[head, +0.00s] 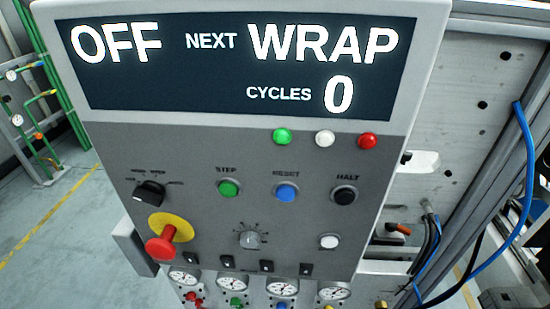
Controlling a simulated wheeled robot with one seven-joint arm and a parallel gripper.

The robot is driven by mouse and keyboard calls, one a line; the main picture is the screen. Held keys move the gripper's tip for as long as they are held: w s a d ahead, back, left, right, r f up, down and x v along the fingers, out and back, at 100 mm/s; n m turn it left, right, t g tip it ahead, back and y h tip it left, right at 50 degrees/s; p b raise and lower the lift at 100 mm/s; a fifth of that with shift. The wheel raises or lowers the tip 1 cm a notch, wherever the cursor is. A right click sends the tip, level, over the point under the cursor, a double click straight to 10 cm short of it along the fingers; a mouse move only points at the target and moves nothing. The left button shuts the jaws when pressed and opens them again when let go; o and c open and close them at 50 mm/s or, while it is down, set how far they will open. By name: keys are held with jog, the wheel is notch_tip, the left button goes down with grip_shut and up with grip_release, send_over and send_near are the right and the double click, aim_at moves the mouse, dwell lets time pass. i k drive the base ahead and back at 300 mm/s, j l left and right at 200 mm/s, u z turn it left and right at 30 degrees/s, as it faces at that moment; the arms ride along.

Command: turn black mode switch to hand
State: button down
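The black mode switch (150,193) is a rotary knob at the left of the grey control panel (205,150). Small labels stand around it, too small to read surely. The exact position the knob points to cannot be told. The display (240,70) above reads OFF, NEXT WRAP and CYCLES 0. My gripper is not in view.
A red emergency stop (163,245) on a yellow disc sticks out just below the switch. Green STEP (228,188), blue RESET (286,193) and black HALT (344,195) buttons lie to the right. Gauges (283,289) line the bottom. Blue hoses (528,170) hang at right.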

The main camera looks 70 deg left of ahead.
aim_at(150, 192)
jog(key=u, duration=2.55)
jog(key=j, duration=1.5)
jog(key=j+z, duration=0.1)
jog(key=j, duration=1.35)
jog(key=k+j+z, duration=0.3)
